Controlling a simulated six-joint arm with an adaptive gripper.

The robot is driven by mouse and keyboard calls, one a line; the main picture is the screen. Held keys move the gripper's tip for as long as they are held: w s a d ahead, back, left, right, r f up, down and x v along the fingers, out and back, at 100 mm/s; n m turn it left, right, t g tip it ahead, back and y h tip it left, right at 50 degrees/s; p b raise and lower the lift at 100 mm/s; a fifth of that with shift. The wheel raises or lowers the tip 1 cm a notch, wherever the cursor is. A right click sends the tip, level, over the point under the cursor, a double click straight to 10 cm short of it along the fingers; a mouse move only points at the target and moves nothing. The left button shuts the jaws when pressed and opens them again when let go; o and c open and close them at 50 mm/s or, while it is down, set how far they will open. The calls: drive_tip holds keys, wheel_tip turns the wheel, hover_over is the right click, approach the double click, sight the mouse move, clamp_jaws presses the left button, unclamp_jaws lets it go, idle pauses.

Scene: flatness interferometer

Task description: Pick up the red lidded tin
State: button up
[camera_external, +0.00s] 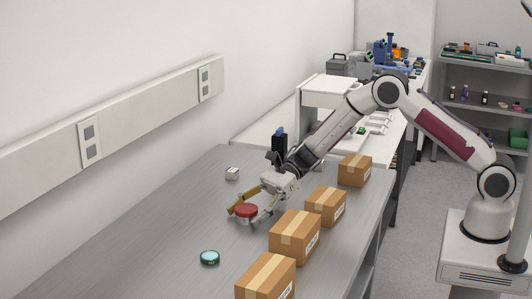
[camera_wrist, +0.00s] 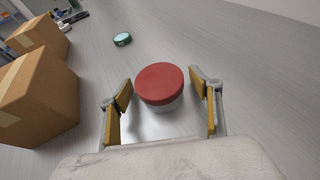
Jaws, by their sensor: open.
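The red lidded tin (camera_external: 246,211) is a low round tin with a red lid and pale sides, upright on the grey table. In the wrist view the tin (camera_wrist: 160,87) is just ahead of and between the finger ends. My gripper (camera_external: 246,211) is low over the table with its fingers spread on either side of the tin. In the wrist view my gripper (camera_wrist: 167,92) is open, with visible gaps between the tan finger pads and the tin. The tin's underside is hidden.
Several cardboard boxes (camera_external: 295,236) stand in a row along the table's right edge. A teal-topped round tin (camera_external: 209,257) lies nearer the camera, also in the wrist view (camera_wrist: 122,39). A small white box (camera_external: 232,173) is behind left. The table's left side is mostly clear.

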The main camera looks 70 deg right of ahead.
sight(246, 208)
idle(0.4)
drive_tip(key=c, duration=1.2)
drive_tip(key=shift+r, duration=0.2)
drive_tip(key=shift+c, duration=0.2)
drive_tip(key=shift+r, duration=4.8)
